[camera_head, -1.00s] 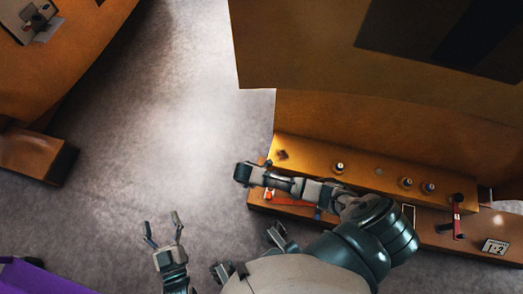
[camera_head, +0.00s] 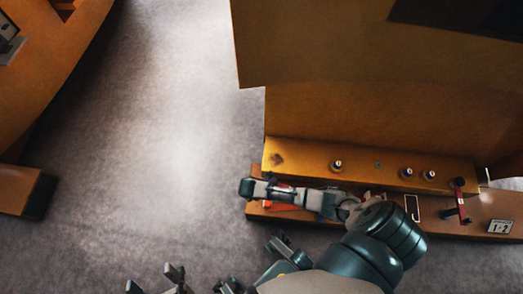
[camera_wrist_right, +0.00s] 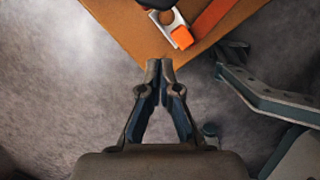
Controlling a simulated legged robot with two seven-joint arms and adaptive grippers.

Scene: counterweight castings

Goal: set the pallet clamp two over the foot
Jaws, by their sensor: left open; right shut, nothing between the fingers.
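A red clamp (camera_head: 457,201) stands at the right of the casting's foot (camera_head: 370,168), its arm reaching over the low base ledge. A second, orange-red clamp (camera_head: 285,207) lies on the ledge's left end, partly hidden under my right arm. In the right wrist view a clamp (camera_wrist_right: 169,19) shows a pale plate with a round hole and an orange tip, near the ledge corner. My right gripper (camera_wrist_right: 160,66) is shut and empty, its tips just short of that corner in the picture. My left gripper (camera_head: 153,279) is open and empty at the bottom edge, over the floor.
The ledge (camera_head: 345,225) carries a white-and-black label plate (camera_head: 500,227) at right. Several round studs (camera_head: 407,173) stand on the foot. Another orange casting (camera_head: 45,70) stands at the far left. Grey floor (camera_head: 160,140) between the castings is clear.

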